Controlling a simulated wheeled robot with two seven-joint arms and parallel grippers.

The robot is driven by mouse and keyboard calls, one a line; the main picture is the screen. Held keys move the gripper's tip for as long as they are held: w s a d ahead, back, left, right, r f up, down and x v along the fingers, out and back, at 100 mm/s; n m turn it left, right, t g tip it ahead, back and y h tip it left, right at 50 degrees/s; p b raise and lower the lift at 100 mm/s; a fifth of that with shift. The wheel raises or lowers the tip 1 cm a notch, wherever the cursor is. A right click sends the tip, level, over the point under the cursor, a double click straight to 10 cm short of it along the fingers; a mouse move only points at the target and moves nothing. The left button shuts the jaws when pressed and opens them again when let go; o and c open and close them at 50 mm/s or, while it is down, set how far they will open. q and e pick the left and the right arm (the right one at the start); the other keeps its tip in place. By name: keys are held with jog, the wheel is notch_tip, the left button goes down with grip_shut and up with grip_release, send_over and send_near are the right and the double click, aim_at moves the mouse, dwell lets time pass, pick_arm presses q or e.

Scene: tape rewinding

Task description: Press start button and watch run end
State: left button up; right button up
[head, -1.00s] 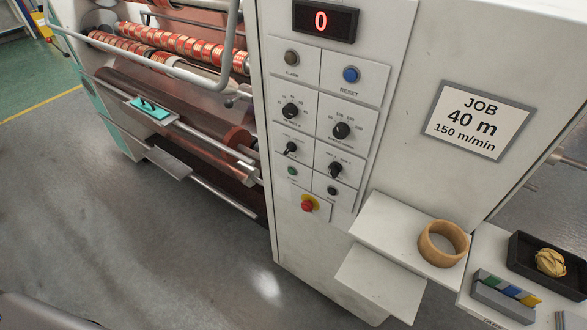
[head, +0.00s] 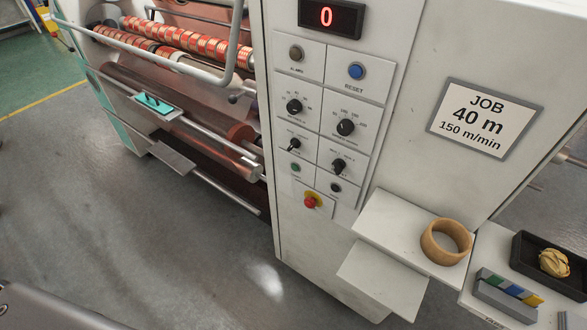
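The control panel on the white machine cabinet shows in the head view. A small green button (head: 295,168) sits low on its left side, with a dark button (head: 336,187) to its lower right. A red emergency button on a yellow base (head: 311,201) is below them. The display (head: 330,17) at the top reads 0. A blue RESET button (head: 356,71) and an unlit ALARM lamp (head: 296,53) are under it. A grey arm part of mine shows at the lower left. Neither gripper is in view.
A JOB sign (head: 482,118) reads 40 m, 150 m/min. A tan tape ring (head: 446,241) sits on a white shelf (head: 388,228). A black tray (head: 526,256) holds a crumpled yellow piece. Rollers with red tape (head: 190,45) are at the upper left. The grey floor is clear.

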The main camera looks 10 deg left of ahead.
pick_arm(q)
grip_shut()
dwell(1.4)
